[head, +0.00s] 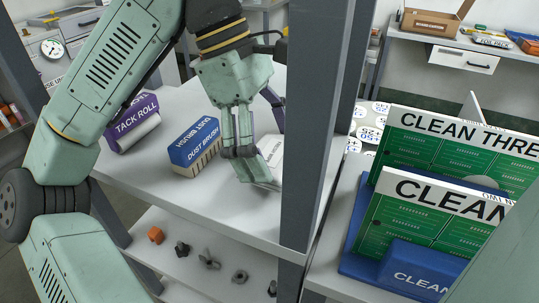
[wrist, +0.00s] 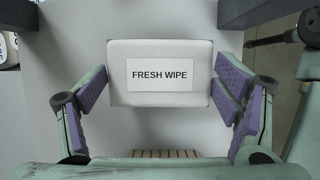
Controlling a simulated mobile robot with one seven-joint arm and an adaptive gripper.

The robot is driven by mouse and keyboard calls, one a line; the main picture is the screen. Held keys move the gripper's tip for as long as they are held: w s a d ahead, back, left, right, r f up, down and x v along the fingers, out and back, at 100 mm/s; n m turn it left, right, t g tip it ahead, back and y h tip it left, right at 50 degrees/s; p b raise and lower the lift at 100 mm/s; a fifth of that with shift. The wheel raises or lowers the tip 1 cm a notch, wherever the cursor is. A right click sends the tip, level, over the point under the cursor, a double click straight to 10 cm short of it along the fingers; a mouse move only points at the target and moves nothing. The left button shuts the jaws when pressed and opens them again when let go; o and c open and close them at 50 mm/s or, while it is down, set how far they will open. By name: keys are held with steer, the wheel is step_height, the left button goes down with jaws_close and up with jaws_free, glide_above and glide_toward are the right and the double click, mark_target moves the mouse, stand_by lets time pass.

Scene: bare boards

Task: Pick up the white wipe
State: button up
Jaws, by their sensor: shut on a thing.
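The white wipe (wrist: 160,52) is a pale block with a label reading FRESH WIPE, lying between my gripper's two purple-padded fingers in the wrist view. In the head view the wipe (head: 271,150) shows on the white shelf top, partly hidden by the fingers and the grey post. My gripper (head: 254,168) points down at it, its fingers low near the shelf surface. My gripper (wrist: 165,88) is shut on the wipe, with one finger at each side. I cannot tell whether the wipe is clear of the shelf.
A blue dust brush (head: 196,146) stands just left of my gripper, and a purple tack roll (head: 132,122) lies farther left. A grey post (head: 318,120) rises close on the right. Green boards (head: 425,205) stand in a blue rack beyond it. Small parts lie on the lower shelf (head: 220,262).

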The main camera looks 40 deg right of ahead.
steer(key=s+a+b, duration=0.1)
steer(key=s+a, duration=0.3)
steer(key=a, duration=0.3)
steer(key=s+a+r+b, duration=0.1)
steer(key=s+a+b, duration=0.1)
steer(key=s+a, duration=0.3)
steer(key=a, duration=0.3)
steer(key=shift+a, duration=0.3)
steer(key=shift+s, duration=0.1)
steer(key=o, duration=0.5)
steer(key=c, duration=0.5)
